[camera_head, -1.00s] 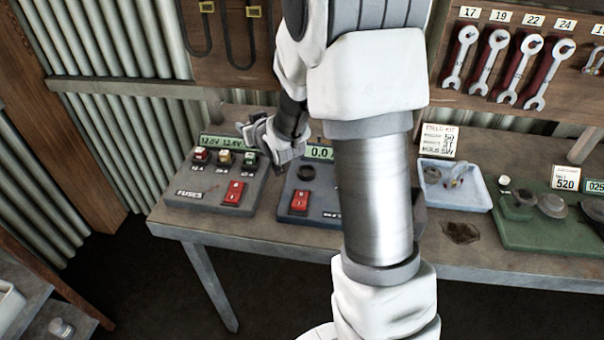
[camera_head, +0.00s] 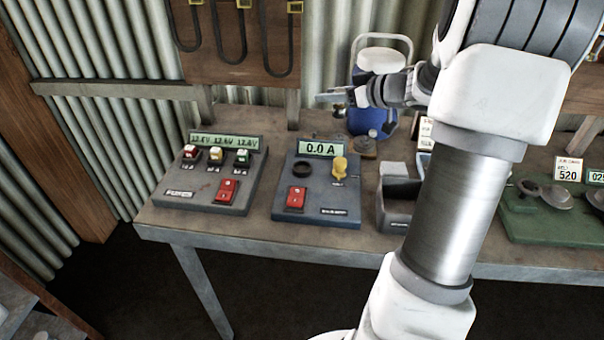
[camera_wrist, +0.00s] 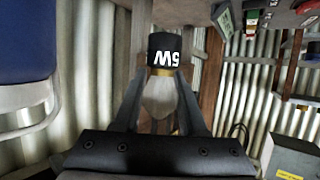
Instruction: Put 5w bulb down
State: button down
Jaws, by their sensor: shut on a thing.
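The 5W bulb (camera_wrist: 163,52) shows in the wrist view with a black base marked "5W", a brass-coloured band and a pale glass part. The glass lies between the two fingers of my gripper (camera_wrist: 165,90), which is shut on it. In the head view my gripper (camera_head: 328,98) is raised above the bench (camera_head: 285,236) and points left, in front of the corrugated wall and beside a blue cooler. The bulb is too small to make out clearly in the head view.
A grey panel (camera_head: 330,205) reading 0.0 A has a dark ring, yellow knob and red switch. Left of it is a fuse panel (camera_head: 190,205). A blue cooler (camera_head: 378,122), a grey open bin (camera_head: 397,218) and a green scale board (camera_head: 530,232) stand further right.

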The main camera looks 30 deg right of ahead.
jog(key=shift+s+d+f, duration=0.1)
jog(key=shift+s+d, duration=0.25)
jog(key=shift+d, duration=0.05)
jog(key=shift+s+a+f, duration=0.15)
jog(key=shift+f, duration=0.1)
jog(key=b, duration=0.5)
send_over(294, 151)
jog(key=s+a, duration=0.3)
jog(key=s, duration=0.3)
jog(key=f, duration=0.6)
jog(key=shift+w+d+f, duration=0.15)
jog(key=shift+d+f, duration=0.05)
jog(key=shift+f, duration=0.15)
jog(key=shift+f+b, duration=1.25)
jog(key=shift+f, duration=0.65)
jog(key=shift+f, duration=0.1)
jog(key=shift+f, duration=0.15)
jog(key=shift+c, duration=2.3)
grip_release()
